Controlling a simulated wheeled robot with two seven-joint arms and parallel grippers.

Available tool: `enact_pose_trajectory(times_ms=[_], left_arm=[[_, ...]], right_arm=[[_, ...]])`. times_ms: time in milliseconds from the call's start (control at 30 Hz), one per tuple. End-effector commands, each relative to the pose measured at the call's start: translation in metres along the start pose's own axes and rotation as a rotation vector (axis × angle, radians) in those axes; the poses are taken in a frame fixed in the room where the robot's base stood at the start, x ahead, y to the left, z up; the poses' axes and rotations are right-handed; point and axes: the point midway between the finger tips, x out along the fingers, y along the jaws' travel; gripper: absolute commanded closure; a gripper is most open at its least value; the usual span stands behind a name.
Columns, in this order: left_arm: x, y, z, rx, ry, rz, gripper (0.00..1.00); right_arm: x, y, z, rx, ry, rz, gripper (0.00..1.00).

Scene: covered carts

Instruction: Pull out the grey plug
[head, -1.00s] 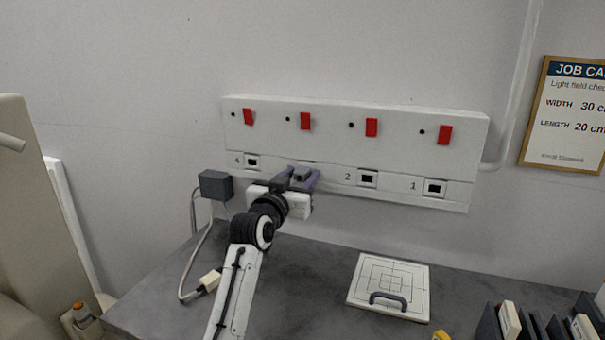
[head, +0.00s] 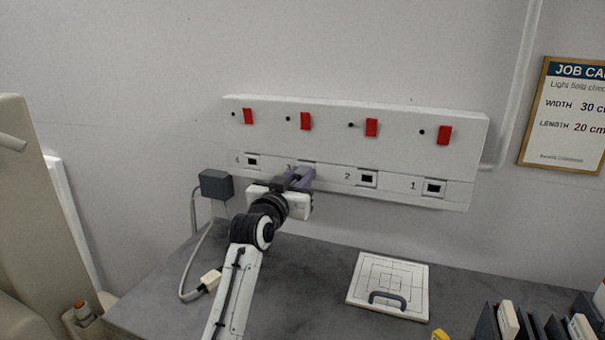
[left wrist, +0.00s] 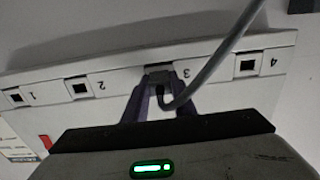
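A white wall panel (head: 330,140) carries numbered sockets in a row, with red switches above them. The grey plug (left wrist: 158,77) sits at socket 3 in the left wrist view, with a grey cable (left wrist: 215,65) running from it to the upper right. My left gripper (head: 302,174) is at socket 3, its purple-grey fingers closed in on both sides of the plug. The left wrist view also shows these fingers (left wrist: 160,90) against the plug's sides. In the head view the gripper mostly hides the plug. My right gripper is not in view.
A dark grey box (head: 215,185) is on the wall left of the panel. A cable with a cream connector (head: 210,280) lies on the grey bench (head: 300,290). A white board with a handle (head: 388,286) lies right of my arm. Dark upright holders (head: 540,322) stand at the front right.

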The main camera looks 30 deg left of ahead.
Motion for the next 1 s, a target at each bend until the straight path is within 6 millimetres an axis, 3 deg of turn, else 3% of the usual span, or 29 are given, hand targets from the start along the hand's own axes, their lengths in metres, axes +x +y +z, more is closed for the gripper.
enact_pose_trajectory(times_ms=[267, 1000], left_arm=[[-0.002, 0.0, -0.001, 0.0, 0.001, 0.0, 1.0], [-0.032, 0.0, 0.0, 0.0, 0.001, 0.0, 1.0]], right_arm=[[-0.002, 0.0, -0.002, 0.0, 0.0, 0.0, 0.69], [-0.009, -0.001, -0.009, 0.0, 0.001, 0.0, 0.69]])
